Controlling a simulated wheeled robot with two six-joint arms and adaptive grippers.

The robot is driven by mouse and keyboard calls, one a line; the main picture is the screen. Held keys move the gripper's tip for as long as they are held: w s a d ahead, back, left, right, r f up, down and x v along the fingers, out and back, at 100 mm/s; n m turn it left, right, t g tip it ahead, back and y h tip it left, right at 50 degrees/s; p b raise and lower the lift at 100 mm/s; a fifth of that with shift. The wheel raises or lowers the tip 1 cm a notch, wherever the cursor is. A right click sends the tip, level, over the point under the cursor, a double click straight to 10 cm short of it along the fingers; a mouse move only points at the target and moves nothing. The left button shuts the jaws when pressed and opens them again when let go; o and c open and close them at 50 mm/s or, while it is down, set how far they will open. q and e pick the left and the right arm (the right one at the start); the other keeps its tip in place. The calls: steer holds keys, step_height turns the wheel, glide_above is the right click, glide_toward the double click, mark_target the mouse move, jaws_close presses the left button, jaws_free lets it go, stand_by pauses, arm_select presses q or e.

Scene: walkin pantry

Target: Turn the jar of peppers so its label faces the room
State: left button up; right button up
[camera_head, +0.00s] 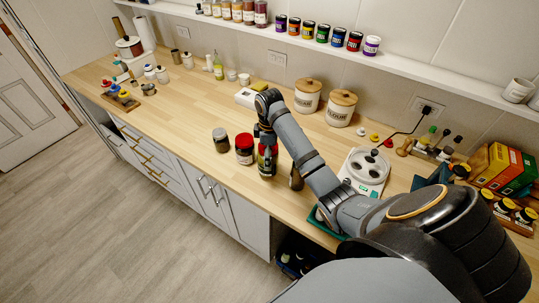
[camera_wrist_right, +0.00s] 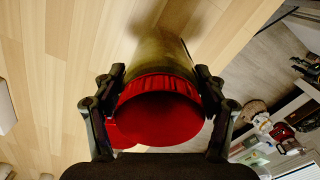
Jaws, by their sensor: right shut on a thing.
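A jar with a red lid (camera_wrist_right: 160,112) and a yellow-green glass body (camera_wrist_right: 160,55) stands on the wooden counter, seen from above in the right wrist view. My right gripper (camera_wrist_right: 158,82) is shut on it, one finger on each side. In the head view my right gripper (camera_head: 266,143) reaches down over this jar (camera_head: 268,166) near the counter's front edge and hides much of it. The label cannot be read in either view, so I cannot tell which way it faces. My left gripper is not in view.
Another red-lidded jar (camera_head: 244,150) and a dark-lidded jar (camera_head: 220,140) stand just left of the held jar. A dark bottle (camera_head: 296,179) is close on its right. Two wooden-lidded canisters (camera_head: 308,97) stand behind. The counter's middle left (camera_head: 175,120) is clear.

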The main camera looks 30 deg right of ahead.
steer(key=shift+f+b, duration=0.35)
steer(key=shift+f, duration=0.05)
steer(key=shift+r, duration=0.1)
steer(key=shift+f, duration=0.6)
steer(key=o, duration=1.8)
steer(key=shift+o, duration=0.5)
steer(key=shift+f, duration=0.15)
